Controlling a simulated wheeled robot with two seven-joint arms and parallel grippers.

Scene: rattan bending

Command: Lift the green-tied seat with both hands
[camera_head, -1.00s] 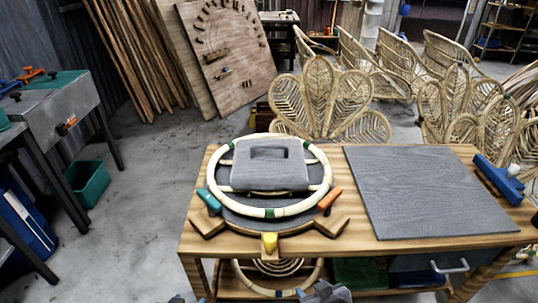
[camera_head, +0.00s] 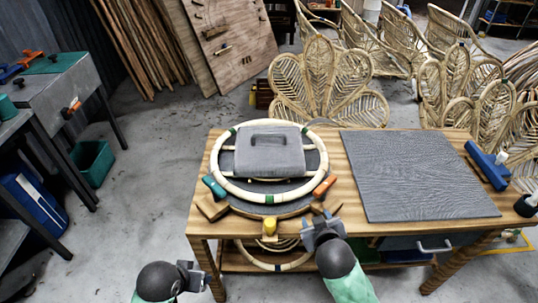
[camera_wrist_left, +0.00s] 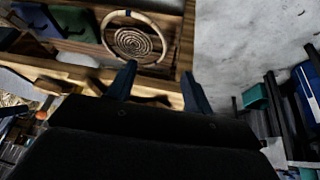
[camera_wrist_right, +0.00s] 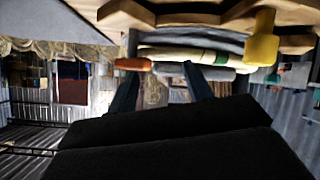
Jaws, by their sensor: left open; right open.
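The green-tied seat, a pale round rattan ring (camera_head: 222,165) with green ties, lies on a dark round form on the workbench (camera_head: 200,229). A grey block with a slot (camera_head: 269,152) sits over its middle. In the right wrist view the ring (camera_wrist_right: 180,55) shows edge-on beyond the fingers. My right gripper (camera_head: 322,229) is open and empty at the bench's front edge, right of the yellow clamp (camera_head: 269,227), apart from the ring. My left gripper (camera_head: 196,277) is open and empty, lower, in front of the bench's left corner. Its wrist view shows a coiled rattan seat (camera_wrist_left: 133,42) below.
A teal clamp (camera_head: 214,187) and an orange clamp (camera_head: 325,186) flank the ring's front. A grey board (camera_head: 415,178) covers the bench's right part, with a blue tool (camera_head: 487,166) beside it. Rattan chairs (camera_head: 320,85) stand behind.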

